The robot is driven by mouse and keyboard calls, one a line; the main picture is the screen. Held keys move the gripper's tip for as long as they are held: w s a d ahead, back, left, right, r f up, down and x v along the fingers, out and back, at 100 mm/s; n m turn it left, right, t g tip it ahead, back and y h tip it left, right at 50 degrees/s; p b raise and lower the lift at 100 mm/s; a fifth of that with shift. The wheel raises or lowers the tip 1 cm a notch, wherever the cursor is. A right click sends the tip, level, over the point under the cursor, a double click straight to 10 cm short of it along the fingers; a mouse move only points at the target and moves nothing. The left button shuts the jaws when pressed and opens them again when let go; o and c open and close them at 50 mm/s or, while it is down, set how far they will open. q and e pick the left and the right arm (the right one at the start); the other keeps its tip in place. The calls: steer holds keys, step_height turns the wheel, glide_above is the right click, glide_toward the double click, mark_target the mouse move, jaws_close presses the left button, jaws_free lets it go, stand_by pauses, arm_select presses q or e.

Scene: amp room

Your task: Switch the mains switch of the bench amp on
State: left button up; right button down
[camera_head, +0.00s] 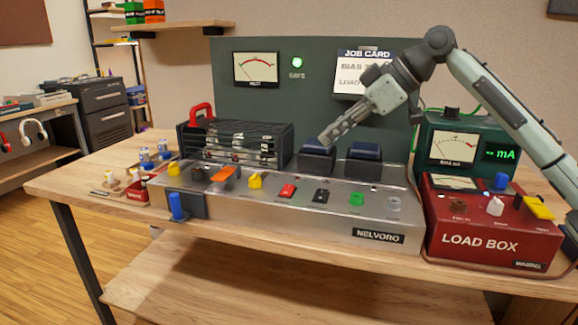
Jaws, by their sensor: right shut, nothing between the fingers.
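The bench amp (300,217) is a long silver chassis marked NELVORO on the table. My right gripper (325,139) comes in from the right. It is shut and empty, pointing down and left, in front of the green back panel and above the amp's dark transformers. It appears apart from the switches. My left gripper is out of view.
A black cage with a red handle (201,113) stands at the amp's back left. Yellow (255,181) and green (357,198) controls flank the switches. A red load box (480,238) and green meter (466,145) stand right.

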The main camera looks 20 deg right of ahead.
glide_above(286, 185)
steer(key=s+d, duration=0.2)
step_height(286, 185, down, 7)
steer(key=shift+s+a+r, duration=0.1)
steer(key=shift+s+r, duration=0.05)
steer(key=shift+r, duration=0.05)
steer(key=f, duration=0.3)
steer(key=shift+w+f, duration=0.2)
steer(key=shift+f, duration=0.3)
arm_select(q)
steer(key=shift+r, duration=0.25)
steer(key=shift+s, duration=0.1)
arm_select(e)
steer(key=shift+d, duration=0.2)
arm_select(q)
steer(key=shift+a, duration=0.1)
